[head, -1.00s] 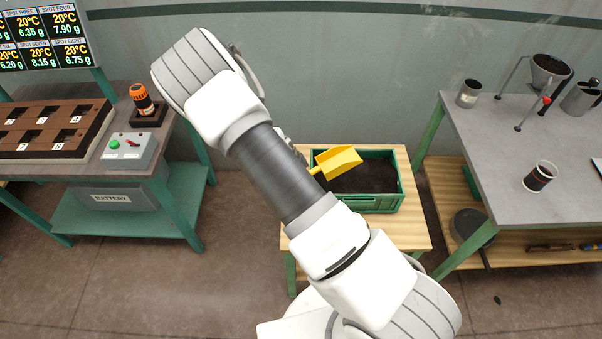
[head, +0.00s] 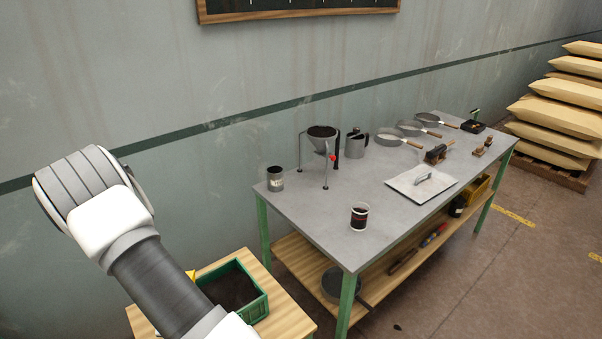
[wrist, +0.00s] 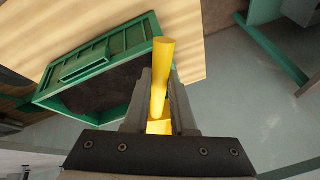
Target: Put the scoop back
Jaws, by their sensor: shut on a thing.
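The yellow scoop (wrist: 163,62) is in my gripper (wrist: 161,90) in the wrist view. Its handle lies between the two fingers, which are shut on it. Only a small yellow piece of the scoop (head: 191,275) shows in the head view, at the left rim of the green crate (head: 262,303); my arm hides the rest and hides the gripper. The crate holds dark soil and stands on a small wooden table (head: 293,322). In the wrist view the crate (wrist: 66,73) lies left of the gripper, and the scoop appears apart from it.
A long grey workbench (head: 315,225) stands to the right. On it are a dark-filled cup (head: 359,217), a metal can (head: 275,179), a funnel on a stand (head: 322,140), a jug (head: 356,144), a white tray (head: 420,187) and several pans. Stacked sacks (head: 560,115) stand at far right.

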